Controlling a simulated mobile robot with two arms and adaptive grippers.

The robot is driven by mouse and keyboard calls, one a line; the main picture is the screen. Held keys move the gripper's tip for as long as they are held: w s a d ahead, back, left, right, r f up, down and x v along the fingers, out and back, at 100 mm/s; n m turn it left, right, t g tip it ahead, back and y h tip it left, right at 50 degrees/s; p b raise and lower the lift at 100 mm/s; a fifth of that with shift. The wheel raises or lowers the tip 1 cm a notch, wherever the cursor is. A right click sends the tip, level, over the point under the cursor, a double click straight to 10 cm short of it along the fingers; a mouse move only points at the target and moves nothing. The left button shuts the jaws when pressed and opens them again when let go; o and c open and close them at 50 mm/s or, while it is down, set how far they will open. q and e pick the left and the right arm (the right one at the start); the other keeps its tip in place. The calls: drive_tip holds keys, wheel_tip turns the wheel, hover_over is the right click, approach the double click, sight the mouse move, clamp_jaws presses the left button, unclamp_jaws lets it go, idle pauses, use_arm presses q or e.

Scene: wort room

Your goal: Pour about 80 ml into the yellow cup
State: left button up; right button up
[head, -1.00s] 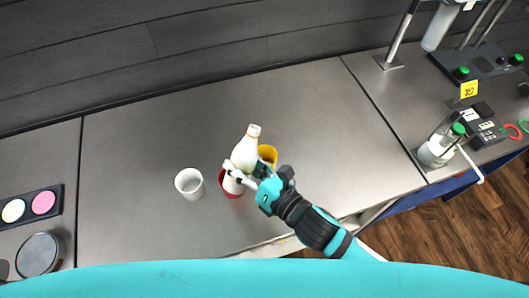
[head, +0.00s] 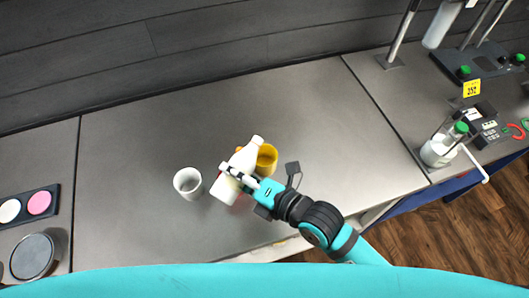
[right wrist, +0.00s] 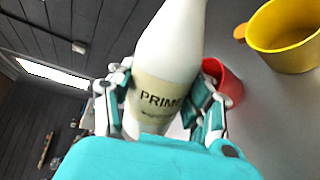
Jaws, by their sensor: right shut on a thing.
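The yellow cup (head: 267,158) stands upright on the grey counter, just right of the bottle in the head view; it also shows at the upper right of the right wrist view (right wrist: 285,38). My right gripper (head: 240,178) is shut on a white bottle (head: 246,156) with a cream label reading "PRIME" (right wrist: 158,102). The bottle leans, its neck toward the yellow cup in the head view. Whether anything flows from it cannot be told. A red cup (right wrist: 226,82) is mostly hidden behind the bottle and gripper. My left gripper is not in view.
A white cup (head: 188,184) stands left of the bottle. A dark tray with coloured discs (head: 39,204) and a round dark lid (head: 32,257) lie at far left. A green-capped glass bottle (head: 441,150) stands at right. The counter's left middle is clear.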

drive_tip(key=shift+w+d+f+m, duration=0.15)
drive_tip(key=shift+w+f+m, duration=0.05)
drive_tip(key=shift+f, duration=0.2)
drive_tip(key=shift+w+d+f+m, duration=0.1)
drive_tip(key=shift+w+f+m, duration=0.1)
drive_tip(key=shift+f, duration=0.2)
drive_tip(key=shift+r+g, duration=0.1)
drive_tip(key=shift+g, duration=0.2)
drive_tip(key=shift+m, duration=0.3)
drive_tip(key=shift+s+m+g+y, duration=0.1)
drive_tip(key=shift+m+g+y, duration=0.2)
drive_tip(key=shift+m, duration=0.4)
drive_tip(key=shift+s+a, duration=0.1)
drive_tip(key=shift+s+a, duration=0.25)
drive_tip(key=shift+s, duration=0.2)
drive_tip(key=shift+s+m, duration=0.1)
drive_tip(key=shift+m, duration=0.2)
drive_tip(key=shift+r+m, duration=0.25)
drive_tip(key=shift+m, duration=0.05)
idle(0.9)
